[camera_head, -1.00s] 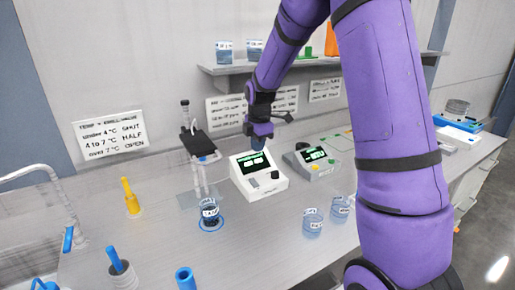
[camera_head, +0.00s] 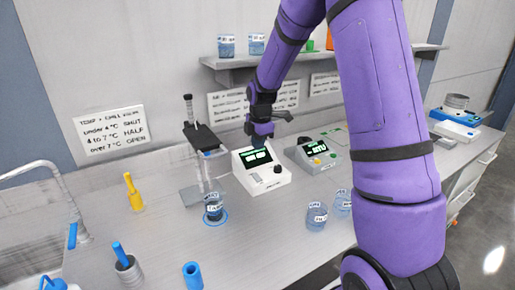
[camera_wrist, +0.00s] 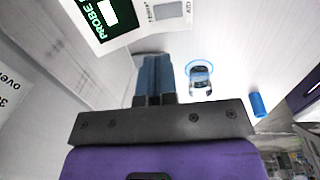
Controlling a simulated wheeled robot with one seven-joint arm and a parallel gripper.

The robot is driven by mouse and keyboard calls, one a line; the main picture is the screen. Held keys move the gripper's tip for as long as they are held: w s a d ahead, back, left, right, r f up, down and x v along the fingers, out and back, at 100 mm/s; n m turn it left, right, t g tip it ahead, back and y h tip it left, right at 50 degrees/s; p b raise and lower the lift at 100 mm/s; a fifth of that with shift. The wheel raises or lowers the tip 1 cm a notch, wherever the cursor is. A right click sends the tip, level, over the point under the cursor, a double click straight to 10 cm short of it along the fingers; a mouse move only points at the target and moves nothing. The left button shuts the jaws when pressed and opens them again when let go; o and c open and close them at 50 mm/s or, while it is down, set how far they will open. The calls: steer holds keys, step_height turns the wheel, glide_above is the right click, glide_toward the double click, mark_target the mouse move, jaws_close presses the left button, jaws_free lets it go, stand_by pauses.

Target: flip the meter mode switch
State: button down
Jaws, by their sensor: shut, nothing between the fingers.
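The white meter (camera_head: 280,184) stands on the bench, with a lit green-on-black screen, a black knob (camera_head: 278,170) and a small grey part (camera_head: 255,178) below the screen, which may be the mode switch. In the wrist view, the meter's screen (camera_wrist: 100,14) reads PROBE, and a grey labelled patch (camera_wrist: 168,11) lies beside it. The switch's position is too small to tell. My gripper (camera_head: 258,141) is above the meter's back edge, pointing down. In the wrist view its blue fingers (camera_wrist: 155,72) are together and empty, apart from the meter's front panel.
A second, grey meter (camera_head: 325,160) stands close on the right. A stand (camera_head: 190,140) with a labelled beaker (camera_head: 213,205) is at left. More beakers (camera_head: 316,218) stand in front right. A shelf (camera_head: 230,70) runs behind. Bench front left holds blue-handled items.

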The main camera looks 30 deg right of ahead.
mark_target(257, 177)
steer(key=f, duration=0.4)
steer(key=w+f, duration=0.1)
steer(key=f, duration=0.6)
steer(key=shift+w+f, duration=0.25)
steer(key=shift+f, duration=0.15)
steer(key=shift+f, duration=0.1)
steer(key=shift+f+g, duration=0.1)
steer(key=shift+g, duration=0.2)
steer(key=shift+s, duration=0.1)
steer(key=shift+s+r, duration=0.2)
steer(key=shift+s, duration=0.45)
steer(key=shift+r, duration=0.15)
